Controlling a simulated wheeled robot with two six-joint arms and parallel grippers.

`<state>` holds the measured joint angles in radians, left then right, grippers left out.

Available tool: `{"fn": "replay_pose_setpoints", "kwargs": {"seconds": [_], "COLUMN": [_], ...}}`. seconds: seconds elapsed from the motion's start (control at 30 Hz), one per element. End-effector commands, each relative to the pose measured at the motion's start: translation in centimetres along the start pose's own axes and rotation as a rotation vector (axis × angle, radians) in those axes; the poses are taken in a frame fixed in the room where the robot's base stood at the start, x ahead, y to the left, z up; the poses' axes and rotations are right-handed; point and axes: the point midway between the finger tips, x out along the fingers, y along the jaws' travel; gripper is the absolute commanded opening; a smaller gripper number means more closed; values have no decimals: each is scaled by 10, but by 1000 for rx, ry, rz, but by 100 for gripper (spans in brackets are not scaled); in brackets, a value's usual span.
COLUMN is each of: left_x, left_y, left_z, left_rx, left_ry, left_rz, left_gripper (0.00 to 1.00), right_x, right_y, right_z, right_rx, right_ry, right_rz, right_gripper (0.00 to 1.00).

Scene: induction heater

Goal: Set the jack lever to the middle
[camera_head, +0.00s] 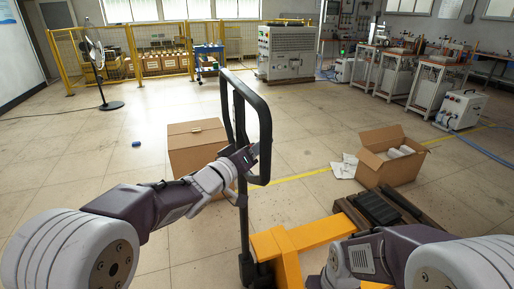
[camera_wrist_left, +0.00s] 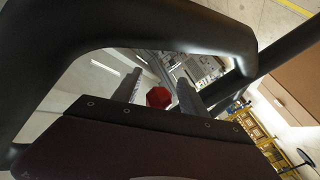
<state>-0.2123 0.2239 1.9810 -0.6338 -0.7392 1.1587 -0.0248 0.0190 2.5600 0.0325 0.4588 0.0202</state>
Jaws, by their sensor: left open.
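The pallet jack's black loop handle (camera_head: 265,120) stands upright in the middle of the head view, on a black shaft above the yellow jack body (camera_head: 288,262). The handle (camera_wrist_left: 200,36) also arches across the wrist view. My left gripper (camera_head: 254,151) is at the lower part of the loop. In the wrist view my left gripper (camera_wrist_left: 156,92) is open, with its two fingers apart. A red lever tip (camera_wrist_left: 158,97) shows between the fingers; I cannot tell whether they touch it. The lever is hidden in the head view. My right arm reaches in at the lower right; its gripper is out of frame.
A closed cardboard box (camera_head: 196,146) stands behind the handle. An open box (camera_head: 390,158) is at the right, near a dark pallet (camera_head: 408,205). A fan (camera_head: 97,70) and yellow fence (camera_head: 130,55) are far left.

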Motion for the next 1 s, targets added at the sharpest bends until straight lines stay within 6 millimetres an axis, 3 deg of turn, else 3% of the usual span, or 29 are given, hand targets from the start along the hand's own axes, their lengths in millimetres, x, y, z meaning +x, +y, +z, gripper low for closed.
{"fn": "replay_pose_setpoints", "kwargs": {"seconds": [0.2,0.4,1.0], "left_x": [1,0,0], "left_y": [0,0,0], "left_z": [0,0,0], "left_rx": [0,0,0], "left_ry": [0,0,0], "left_rz": [0,0,0], "left_gripper": [50,0,0], "right_x": [0,0,0], "right_y": [0,0,0], "right_z": [0,0,0], "right_rx": [0,0,0], "right_ry": [0,0,0], "right_rz": [0,0,0], "right_gripper": [47,47,47]}}
